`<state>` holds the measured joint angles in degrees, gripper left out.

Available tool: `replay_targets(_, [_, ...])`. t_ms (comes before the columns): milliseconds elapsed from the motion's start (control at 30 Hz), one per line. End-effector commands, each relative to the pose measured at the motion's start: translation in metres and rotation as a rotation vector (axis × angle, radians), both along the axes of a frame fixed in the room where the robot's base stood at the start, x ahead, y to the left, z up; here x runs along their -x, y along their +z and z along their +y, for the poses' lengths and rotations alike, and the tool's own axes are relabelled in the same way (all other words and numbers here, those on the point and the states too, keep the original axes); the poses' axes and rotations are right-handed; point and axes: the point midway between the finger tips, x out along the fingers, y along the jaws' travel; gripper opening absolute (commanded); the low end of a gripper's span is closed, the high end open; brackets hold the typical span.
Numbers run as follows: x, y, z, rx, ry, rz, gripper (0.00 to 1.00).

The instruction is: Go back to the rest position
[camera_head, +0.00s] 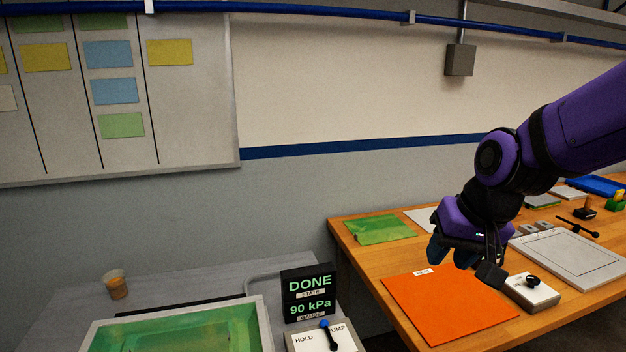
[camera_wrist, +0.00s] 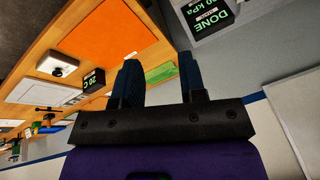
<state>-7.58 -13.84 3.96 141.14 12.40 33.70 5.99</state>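My gripper (camera_head: 452,256) hangs above the wooden bench, over the far right part of the orange mat (camera_head: 440,310), with its blue fingers pointing down. In the wrist view the two fingers of my gripper (camera_wrist: 157,68) stand apart with nothing between them, so it is open and empty. My purple arm reaches in from the right edge. No rest position is marked in either view.
A green-lined bath (camera_head: 262,325) stands front left beside a display (camera_head: 308,292) reading DONE and 90 kPa. A HOLD/PUMP lever box (camera_head: 305,343) and an amber cup (camera_head: 116,287) are near. The bench holds a green sheet (camera_head: 380,229), grey tray (camera_head: 570,255) and knob box (camera_head: 533,293).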

Motion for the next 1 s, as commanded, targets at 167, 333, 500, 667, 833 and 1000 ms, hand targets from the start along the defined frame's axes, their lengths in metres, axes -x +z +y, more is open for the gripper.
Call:
replay_targets(167, [0.034, 0.036, -0.029, 0.045, 0.014, -0.057, 0.38])
replay_targets(333, [0.070, 0.061, -0.054, 0.097, 0.022, -0.101, 0.38])
replay_targets(500, [0.104, 0.079, -0.074, 0.146, 0.021, -0.136, 0.38])
replay_targets(667, [0.125, 0.085, -0.085, 0.176, 0.018, -0.149, 0.38])
replay_targets(833, [0.132, 0.087, -0.089, 0.188, 0.017, -0.154, 0.38])
replay_targets(1000, [0.132, 0.087, -0.089, 0.188, 0.018, -0.153, 0.38])
